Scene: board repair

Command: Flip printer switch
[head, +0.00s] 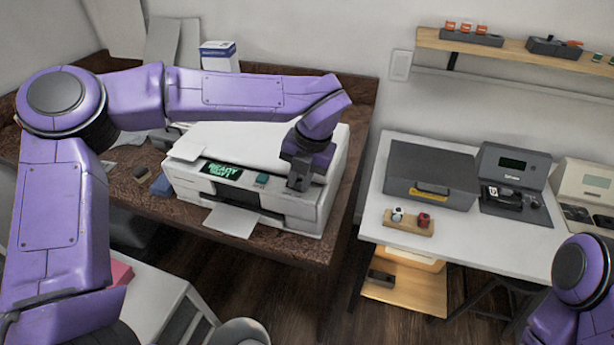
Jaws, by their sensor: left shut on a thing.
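The white printer (320,205) stands on the brown wooden desk, with paper in its front tray (232,219). Its small dark screen (222,171) shows green text that starts with "READY"; the second line is hard to read. A teal button (262,178) is on the front panel. My left gripper (298,187) points down at the printer's front, right of the teal button. Its jaws are shut on a small part there, apparently the printer switch, which the fingers hide. My right gripper is out of view; only part of that arm shows at lower right.
A blue block (161,185) and a brown block (143,173) lie left of the printer. A white table (375,215) at right bears a grey case (430,177), a wooden holder (408,225) and devices. A shelf (500,50) hangs above. Dark floor lies between desk and table.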

